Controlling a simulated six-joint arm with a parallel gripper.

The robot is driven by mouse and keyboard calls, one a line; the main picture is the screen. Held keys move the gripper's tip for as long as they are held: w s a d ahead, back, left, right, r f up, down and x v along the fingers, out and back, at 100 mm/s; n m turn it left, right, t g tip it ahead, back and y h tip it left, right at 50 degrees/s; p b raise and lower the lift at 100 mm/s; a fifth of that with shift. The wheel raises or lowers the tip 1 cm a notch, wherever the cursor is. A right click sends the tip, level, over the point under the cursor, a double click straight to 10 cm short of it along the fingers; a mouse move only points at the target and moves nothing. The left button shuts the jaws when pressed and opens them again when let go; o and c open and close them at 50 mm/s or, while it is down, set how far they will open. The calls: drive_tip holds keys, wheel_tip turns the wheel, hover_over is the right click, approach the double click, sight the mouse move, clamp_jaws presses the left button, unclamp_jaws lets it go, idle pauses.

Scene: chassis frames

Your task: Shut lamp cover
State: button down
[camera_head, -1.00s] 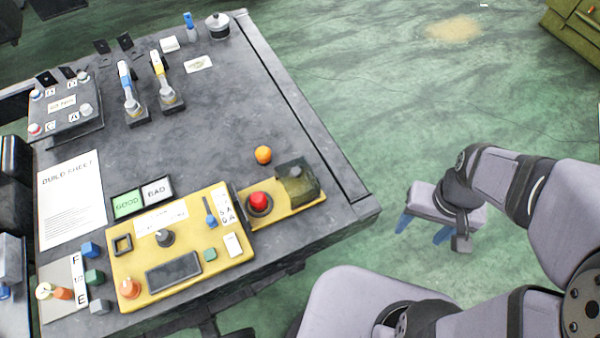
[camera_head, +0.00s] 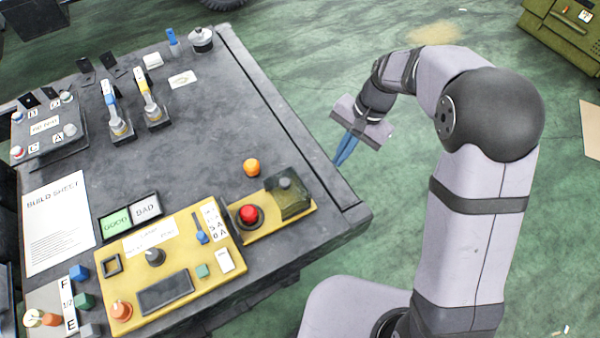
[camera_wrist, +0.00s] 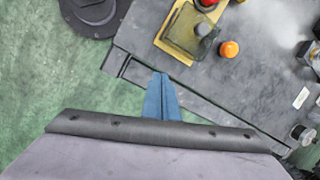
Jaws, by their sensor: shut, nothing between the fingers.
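A dark see-through cover (camera_head: 291,203) is on the small yellow panel (camera_head: 248,236) at the table's right edge, around or beside a grey knob-like part. I cannot tell how far the cover stands open. A red button (camera_head: 249,214) sits left of it on the same panel. In the wrist view the cover (camera_wrist: 187,42) and grey part show at the top, beyond my fingers. My gripper (camera_head: 339,161) is shut and empty, off the table's right edge, to the upper right of the cover. Its blue fingers (camera_wrist: 160,80) lie together in the wrist view.
An orange ball (camera_head: 251,167) sits on the table just behind the cover. A larger yellow control panel (camera_head: 215,263) is to the left. Two upright blue and yellow tools (camera_head: 117,125) and a pot (camera_head: 201,40) stand farther back. The table middle is clear.

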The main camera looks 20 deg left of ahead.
drive_tip(key=shift+s+a+r+m+g+y, duration=0.15)
drive_tip(key=shift+a+r+m, duration=0.35)
drive_tip(key=shift+m, duration=0.75)
drive_tip(key=shift+s+a+r+m+g+y, duration=0.1)
drive_tip(key=shift+a+r+m+y, duration=0.2)
drive_tip(key=shift+r+m, duration=0.7)
drive_tip(key=shift+s+a+r+m+g+y, duration=0.15)
drive_tip(key=shift+a+r+m, duration=0.2)
drive_tip(key=shift+m, duration=1.2)
drive_tip(key=shift+a+f, duration=0.1)
drive_tip(key=shift+f, duration=0.05)
drive_tip(key=p, duration=0.3)
hover_over(291, 187)
drive_tip(key=w+d, duration=0.1)
drive_tip(key=d, duration=0.1)
drive_tip(key=shift+w+d+f, duration=0.1)
drive_tip(key=shift+f, duration=4.5)
